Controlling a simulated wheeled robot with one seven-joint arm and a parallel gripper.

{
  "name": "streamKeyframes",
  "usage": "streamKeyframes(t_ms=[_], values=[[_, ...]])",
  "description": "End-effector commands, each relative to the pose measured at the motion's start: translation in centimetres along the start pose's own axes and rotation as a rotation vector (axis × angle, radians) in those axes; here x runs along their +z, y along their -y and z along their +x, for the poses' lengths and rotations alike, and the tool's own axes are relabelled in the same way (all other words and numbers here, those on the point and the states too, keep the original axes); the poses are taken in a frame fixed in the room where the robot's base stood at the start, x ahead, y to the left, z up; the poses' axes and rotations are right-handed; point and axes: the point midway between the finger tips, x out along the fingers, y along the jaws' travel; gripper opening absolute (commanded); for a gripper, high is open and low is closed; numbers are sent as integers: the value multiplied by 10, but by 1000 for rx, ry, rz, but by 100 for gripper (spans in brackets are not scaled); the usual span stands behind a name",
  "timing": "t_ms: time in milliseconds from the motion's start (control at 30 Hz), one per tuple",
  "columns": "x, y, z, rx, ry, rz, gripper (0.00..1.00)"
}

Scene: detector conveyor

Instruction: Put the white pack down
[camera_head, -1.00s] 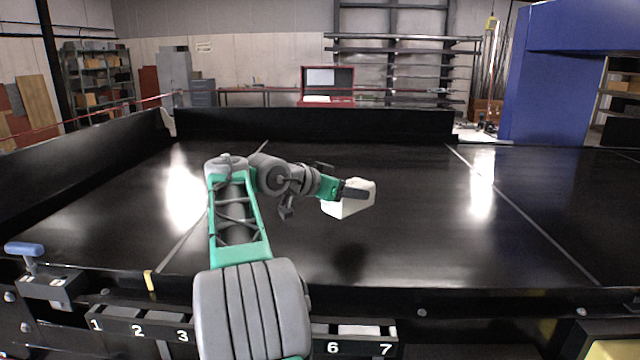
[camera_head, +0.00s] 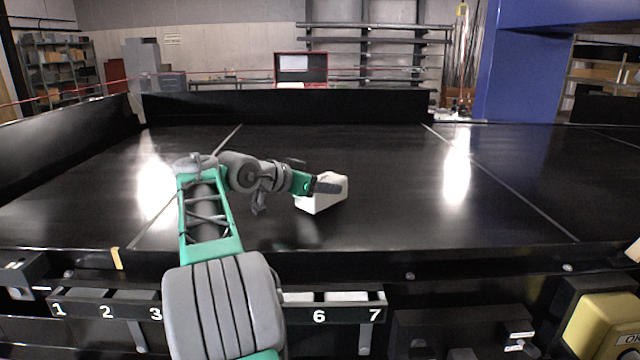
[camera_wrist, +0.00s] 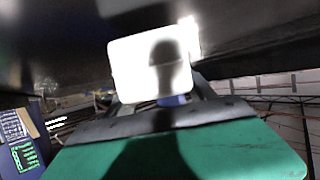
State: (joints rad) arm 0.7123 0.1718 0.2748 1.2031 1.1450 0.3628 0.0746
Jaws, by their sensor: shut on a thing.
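The white pack (camera_head: 316,202) is a small pale block over the middle of the black conveyor belt (camera_head: 390,215). My gripper (camera_head: 328,186) is shut on it from the left and above. In the wrist view the pack (camera_wrist: 150,70) shows as a bright white face with a dark shadow, beyond the jaws. The pack looks low over the belt; I cannot tell whether its underside touches. Part of the pack is hidden behind my gripper finger.
A row of numbered slots (camera_head: 345,308) runs along the near edge, partly behind my arm. A low black wall (camera_head: 290,107) closes the far side, and a blue housing (camera_head: 510,75) stands at the right. The belt around the pack is clear.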

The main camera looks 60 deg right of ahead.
Motion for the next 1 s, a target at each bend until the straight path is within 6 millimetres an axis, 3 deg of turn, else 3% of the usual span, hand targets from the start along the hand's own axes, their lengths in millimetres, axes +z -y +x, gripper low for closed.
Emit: streamKeyframes(t_ms=[833,867,1000], values=[[8,0,4,-1,-2,2,0],[8,0,4,-1,-2,2,64],[8,0,4,0,-2,2,76]])
